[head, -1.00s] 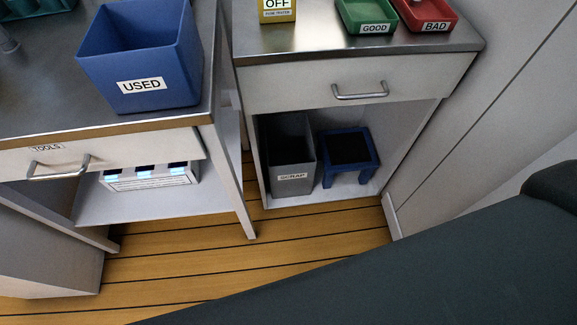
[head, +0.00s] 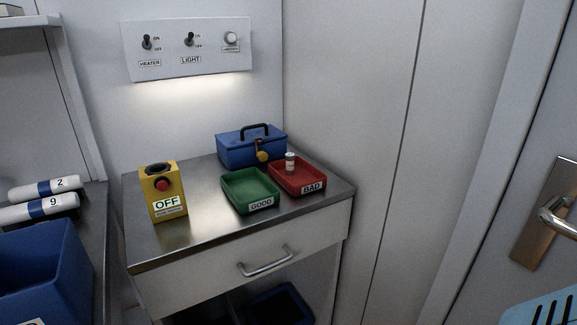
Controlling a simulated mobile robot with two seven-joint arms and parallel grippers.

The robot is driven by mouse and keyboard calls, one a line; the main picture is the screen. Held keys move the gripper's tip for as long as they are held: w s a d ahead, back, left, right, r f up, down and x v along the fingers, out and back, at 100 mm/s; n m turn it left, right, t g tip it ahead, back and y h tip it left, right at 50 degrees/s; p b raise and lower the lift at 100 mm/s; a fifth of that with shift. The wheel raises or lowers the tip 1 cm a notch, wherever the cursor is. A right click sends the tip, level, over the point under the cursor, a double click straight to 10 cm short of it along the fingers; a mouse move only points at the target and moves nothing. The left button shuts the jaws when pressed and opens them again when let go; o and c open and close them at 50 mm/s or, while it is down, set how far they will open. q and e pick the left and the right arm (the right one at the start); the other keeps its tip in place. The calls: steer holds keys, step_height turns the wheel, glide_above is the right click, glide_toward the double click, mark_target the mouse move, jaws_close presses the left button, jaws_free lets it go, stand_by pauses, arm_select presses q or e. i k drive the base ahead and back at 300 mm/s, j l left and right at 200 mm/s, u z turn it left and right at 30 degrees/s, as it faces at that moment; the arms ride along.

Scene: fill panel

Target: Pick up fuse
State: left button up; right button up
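A small pale cylinder with a darker top (head: 290,161), which looks like a fuse, stands upright at the back left of the red tray (head: 309,187) labelled BAD. Whether it stands inside the tray or just behind its rim is hard to tell. The green tray (head: 243,182) labelled GOOD is to the left of the red one and looks empty. Neither of my grippers is in view.
A yellow OFF box (head: 163,195) and a blue padlocked case (head: 252,148) share the steel worktop (head: 205,226). White tubes marked 2 (head: 66,184) and 9 (head: 58,205) lie left, above a blue bin (head: 40,262). A light blue slotted object (head: 540,308) is bottom right.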

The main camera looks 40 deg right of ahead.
mark_target(290, 157)
steer(key=i+j, duration=0.1)
steer(key=j, duration=0.4)
steer(key=j+z, duration=0.1)
steer(key=j, duration=0.4)
steer(key=i+z, duration=0.1)
steer(key=z, duration=2.4)
